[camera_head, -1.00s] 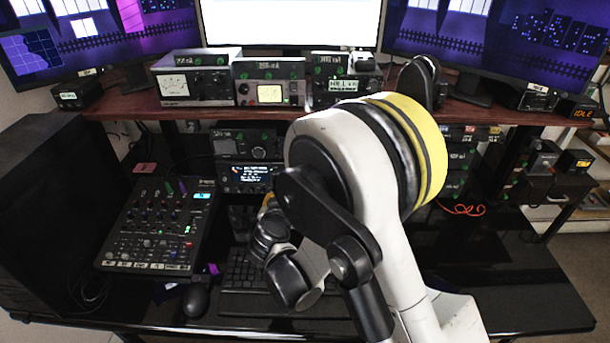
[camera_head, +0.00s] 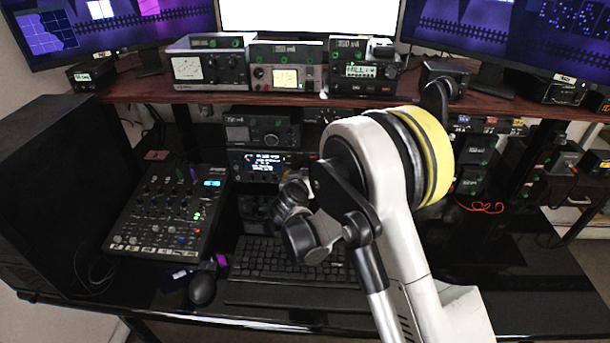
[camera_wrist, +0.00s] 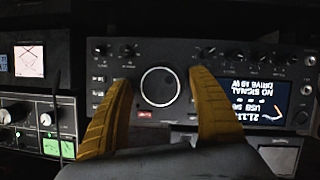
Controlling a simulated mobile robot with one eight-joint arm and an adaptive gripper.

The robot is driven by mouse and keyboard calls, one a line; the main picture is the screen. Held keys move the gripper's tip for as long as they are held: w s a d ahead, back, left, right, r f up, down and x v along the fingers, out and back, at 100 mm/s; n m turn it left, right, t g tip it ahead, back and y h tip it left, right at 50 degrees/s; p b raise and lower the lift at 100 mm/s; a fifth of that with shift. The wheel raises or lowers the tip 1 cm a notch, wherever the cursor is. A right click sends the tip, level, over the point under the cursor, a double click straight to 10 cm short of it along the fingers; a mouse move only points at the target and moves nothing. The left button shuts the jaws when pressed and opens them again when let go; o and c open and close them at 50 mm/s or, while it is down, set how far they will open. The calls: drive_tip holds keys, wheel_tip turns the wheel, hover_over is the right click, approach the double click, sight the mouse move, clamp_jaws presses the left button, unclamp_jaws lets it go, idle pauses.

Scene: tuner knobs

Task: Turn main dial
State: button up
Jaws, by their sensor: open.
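The main dial (camera_wrist: 160,87) is a large round black knob with a pale rim on a dark radio panel (camera_wrist: 140,57). It sits in the middle of the wrist view. My gripper (camera_wrist: 161,77) is open, its two yellow fingers pointing at the panel, one on either side of the dial. The fingertips appear apart from the knob, but their depth cannot be told. A lit display (camera_wrist: 255,101) with upside-down text is right of the dial. In the head view, a radio with a blue-lit display (camera_head: 265,163) is partly hidden by my arm, and my gripper is not clearly visible.
In the head view, a mixer (camera_head: 168,212), keyboard (camera_head: 290,262) and mouse (camera_head: 203,288) are on the desk. A wooden shelf (camera_head: 150,90) runs above the radios.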

drive_tip(key=c, duration=1.2)
drive_tip(key=n+h, duration=0.3)
drive_tip(key=n, duration=0.1)
drive_tip(key=shift+t, duration=0.3)
drive_tip(key=n+t+h, duration=0.1)
drive_tip(key=n, duration=0.3)
drive_tip(key=shift+h, duration=0.4)
drive_tip(key=shift+n, duration=0.4)
drive_tip(key=o, duration=1.2)
